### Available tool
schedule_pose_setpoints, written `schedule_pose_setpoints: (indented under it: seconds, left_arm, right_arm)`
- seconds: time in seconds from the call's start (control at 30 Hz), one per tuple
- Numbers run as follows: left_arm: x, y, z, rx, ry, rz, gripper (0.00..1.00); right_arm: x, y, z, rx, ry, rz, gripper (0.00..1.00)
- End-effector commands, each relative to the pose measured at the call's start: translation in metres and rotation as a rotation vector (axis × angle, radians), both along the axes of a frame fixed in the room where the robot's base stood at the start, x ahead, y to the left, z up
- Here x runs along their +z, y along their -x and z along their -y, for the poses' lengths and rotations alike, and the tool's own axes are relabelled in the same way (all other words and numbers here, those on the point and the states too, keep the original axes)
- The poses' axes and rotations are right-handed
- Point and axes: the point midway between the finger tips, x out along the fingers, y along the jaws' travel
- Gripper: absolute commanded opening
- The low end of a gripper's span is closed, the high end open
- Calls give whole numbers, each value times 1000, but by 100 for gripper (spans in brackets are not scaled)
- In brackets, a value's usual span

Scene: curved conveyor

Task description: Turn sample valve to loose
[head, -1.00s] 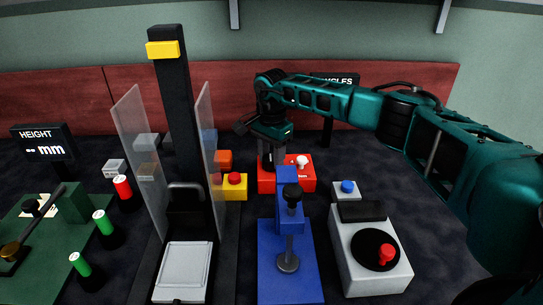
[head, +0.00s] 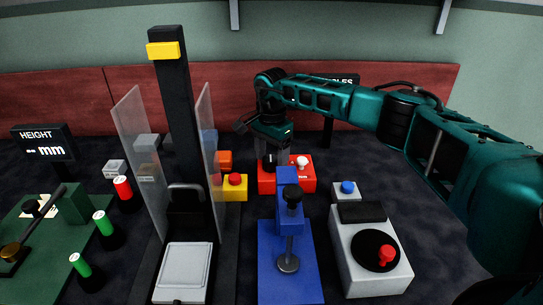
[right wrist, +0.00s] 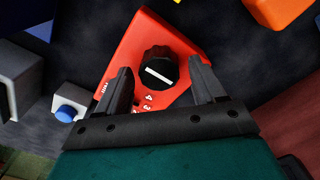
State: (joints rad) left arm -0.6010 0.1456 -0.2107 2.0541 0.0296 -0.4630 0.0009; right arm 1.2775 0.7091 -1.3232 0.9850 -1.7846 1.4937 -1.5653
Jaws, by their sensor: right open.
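A red box (head: 297,184) stands mid-table in the head view. It bears a black round knob (head: 270,162) and a white-topped knob (head: 302,161). In the right wrist view the black knob (right wrist: 159,69) shows a white pointer line, with small white numbers on the red face (right wrist: 140,45) near it. My right gripper (head: 272,152) is open above this knob. In the right wrist view its two fingers (right wrist: 162,80) stand apart on either side of the knob, with nothing held. I cannot read any valve name. My left gripper is out of view.
A blue clamp stand (head: 290,270) is in front of the red box. A grey box with a red-knobbed black disc (head: 372,248) stands to its right. A yellow box with a red button (head: 235,188) and a tall black press (head: 176,110) are to the left.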

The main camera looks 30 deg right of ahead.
Motion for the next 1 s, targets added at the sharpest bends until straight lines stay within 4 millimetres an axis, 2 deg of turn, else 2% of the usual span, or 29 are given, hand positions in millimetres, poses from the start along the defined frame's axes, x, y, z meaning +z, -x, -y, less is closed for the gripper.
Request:
schedule_pose_setpoints:
  seconds: [0.5, 0.7, 1.0]
  left_arm:
    - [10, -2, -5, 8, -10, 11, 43]
    - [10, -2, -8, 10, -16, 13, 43]
    - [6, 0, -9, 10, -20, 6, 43]
  right_arm:
    - [103, -1, 0, 0, -1, 6, 69]
    - [123, 0, 0, 0, 0, 2, 69]
    - [126, 0, 0, 0, 0, 1, 69]
